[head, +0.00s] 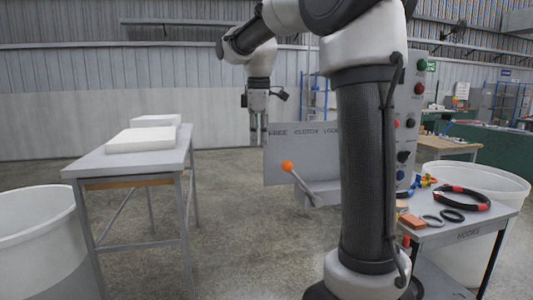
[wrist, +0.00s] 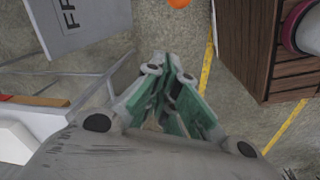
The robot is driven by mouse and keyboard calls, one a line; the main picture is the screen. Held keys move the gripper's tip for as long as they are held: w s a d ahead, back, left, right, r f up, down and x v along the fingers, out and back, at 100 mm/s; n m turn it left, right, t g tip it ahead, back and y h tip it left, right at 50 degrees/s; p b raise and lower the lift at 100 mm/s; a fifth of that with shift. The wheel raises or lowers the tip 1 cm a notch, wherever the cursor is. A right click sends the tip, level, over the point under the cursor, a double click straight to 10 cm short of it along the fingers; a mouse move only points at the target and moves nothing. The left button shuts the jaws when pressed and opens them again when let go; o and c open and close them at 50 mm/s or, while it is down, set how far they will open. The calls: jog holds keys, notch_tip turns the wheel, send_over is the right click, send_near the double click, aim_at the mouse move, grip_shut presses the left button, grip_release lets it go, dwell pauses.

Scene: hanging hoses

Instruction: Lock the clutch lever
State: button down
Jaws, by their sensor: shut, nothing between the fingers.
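The clutch lever (head: 303,186) has an orange ball knob (head: 287,166) and a grey rod rising from a grey block. It leans to the left, toward the FREE end of its label. The grey panel (head: 290,160) behind it reads FREE, CLUTCH and LOCK from left to right; my arm covers its right end. My gripper (head: 258,140) points down in front of the panel's left end, above and left of the knob, apart from it. In the wrist view my gripper (wrist: 166,62) is shut and empty, and the knob (wrist: 180,3) is cut by the top edge.
A grey table (head: 130,160) with white slabs (head: 142,139) stands at the left, beside a white bin (head: 40,235). At the right are a control box with buttons (head: 419,88), a small table marked HOOKS (head: 470,228) and another white bin (head: 495,180).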

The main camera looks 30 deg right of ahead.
jog(key=s+d+f, duration=0.1)
jog(key=d+f, duration=0.2)
jog(key=f, duration=0.5)
jog(key=shift+s+d, duration=0.2)
jog(key=shift+d, duration=0.1)
jog(key=shift+d, duration=0.1)
